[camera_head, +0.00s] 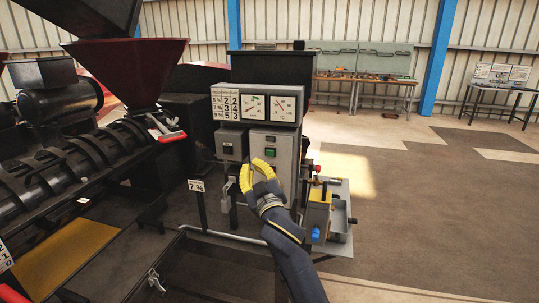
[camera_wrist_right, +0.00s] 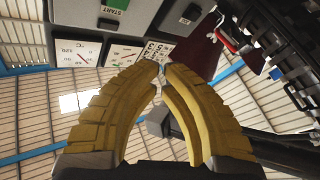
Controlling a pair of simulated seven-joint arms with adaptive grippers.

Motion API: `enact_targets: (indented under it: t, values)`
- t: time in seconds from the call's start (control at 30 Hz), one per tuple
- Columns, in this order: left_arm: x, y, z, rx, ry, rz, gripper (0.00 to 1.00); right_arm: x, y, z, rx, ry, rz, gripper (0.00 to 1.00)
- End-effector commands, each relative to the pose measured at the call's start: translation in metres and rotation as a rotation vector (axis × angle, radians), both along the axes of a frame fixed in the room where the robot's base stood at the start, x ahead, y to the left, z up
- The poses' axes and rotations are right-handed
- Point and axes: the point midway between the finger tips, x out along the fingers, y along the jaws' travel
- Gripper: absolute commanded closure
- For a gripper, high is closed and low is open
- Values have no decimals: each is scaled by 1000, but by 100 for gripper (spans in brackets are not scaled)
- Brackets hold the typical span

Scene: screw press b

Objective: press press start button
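The press's grey control box (camera_head: 272,150) stands in the middle of the head view. Its green start button (camera_head: 270,152) is on the front panel, above and slightly right of my right gripper (camera_head: 256,165). In the right wrist view, the green START plate (camera_wrist_right: 117,4) shows upside down at the top edge, beyond my yellow fingers. The fingertips of my right gripper (camera_wrist_right: 161,68) are together with nothing between them. The gripper appears in front of the lower panel; I cannot tell whether it touches. My left gripper is not in view.
Dial gauges (camera_head: 283,106) and a number plate (camera_head: 226,106) sit above the panel. A smaller grey switch box (camera_head: 231,145) is on the left. The black screw press (camera_head: 70,165) and red hopper (camera_head: 127,68) fill the left.

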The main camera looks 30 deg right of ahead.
Motion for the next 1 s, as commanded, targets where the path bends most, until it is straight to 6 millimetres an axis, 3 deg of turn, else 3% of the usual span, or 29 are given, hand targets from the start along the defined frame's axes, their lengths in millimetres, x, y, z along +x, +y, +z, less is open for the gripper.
enact_targets:
  t: [0.6,1.0]
  values:
    - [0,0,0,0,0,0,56,40,-47,1,-2,0,-2,100]
    - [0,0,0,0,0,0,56,56,-64,0,0,0,0,100]
